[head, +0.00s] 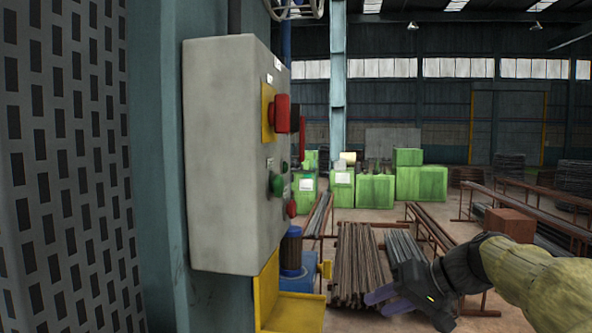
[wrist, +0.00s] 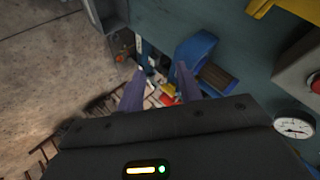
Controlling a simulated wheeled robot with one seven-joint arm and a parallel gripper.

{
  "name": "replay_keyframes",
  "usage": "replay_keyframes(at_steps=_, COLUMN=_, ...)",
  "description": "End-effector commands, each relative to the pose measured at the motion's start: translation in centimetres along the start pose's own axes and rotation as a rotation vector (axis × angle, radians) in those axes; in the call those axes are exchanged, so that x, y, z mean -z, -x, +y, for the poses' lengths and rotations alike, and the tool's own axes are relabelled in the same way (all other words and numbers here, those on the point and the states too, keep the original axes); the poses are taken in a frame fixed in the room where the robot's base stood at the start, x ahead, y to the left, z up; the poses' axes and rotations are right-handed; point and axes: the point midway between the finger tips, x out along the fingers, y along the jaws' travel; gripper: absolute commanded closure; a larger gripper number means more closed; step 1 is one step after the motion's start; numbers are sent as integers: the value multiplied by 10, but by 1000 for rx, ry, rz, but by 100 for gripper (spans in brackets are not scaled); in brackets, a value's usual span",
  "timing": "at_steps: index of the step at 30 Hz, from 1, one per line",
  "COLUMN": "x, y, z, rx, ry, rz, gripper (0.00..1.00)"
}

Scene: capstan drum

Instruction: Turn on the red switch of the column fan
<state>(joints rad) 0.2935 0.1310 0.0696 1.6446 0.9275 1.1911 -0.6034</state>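A grey control box (head: 222,150) is mounted on the teal column at the left of the head view, seen mostly from its side. A red switch (head: 282,113) sticks out from a yellow plate high on its face. Lower on the face are a green knob (head: 276,184) and a small red part (head: 291,208). I cannot tell which red part belongs to the fan. My gripper (head: 374,304) is at lower right in the head view, well apart from the box. In the wrist view my gripper (wrist: 159,84) has its two purple fingers apart with nothing held between them.
A yellow bracket (head: 292,307) and a blue cylinder (head: 291,250) stand below the box. Metal bars (head: 358,265) lie on the floor beyond my gripper. Green crates (head: 375,189) stand farther back. The wrist view shows a dial gauge (wrist: 294,127) and a red button (wrist: 315,83) at right.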

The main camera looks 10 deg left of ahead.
Motion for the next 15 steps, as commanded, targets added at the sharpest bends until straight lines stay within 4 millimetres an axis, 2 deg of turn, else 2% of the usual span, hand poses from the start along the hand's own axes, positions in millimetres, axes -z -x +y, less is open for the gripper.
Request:
replay_keyframes(at_steps=1, x=22, y=20, z=-21, rx=65, ry=52, rz=39, gripper=65)
replay_keyframes(at_steps=3, x=45, y=46, z=-51, rx=165, ry=139, rz=88, gripper=65)
replay_keyframes(at_steps=7, x=77, y=103, z=-107, rx=342, ry=339, rz=181, gripper=65)
replay_keyframes(at_steps=11, x=90, y=166, z=-160, rx=504, ry=582, rz=274, gripper=65)
replay_keyframes(at_steps=12, x=90, y=186, z=-176, rx=549, ry=665, rz=301, gripper=65)
replay_keyframes(at_steps=15, x=83, y=227, z=-207, rx=645, ry=856, rz=354, gripper=65)
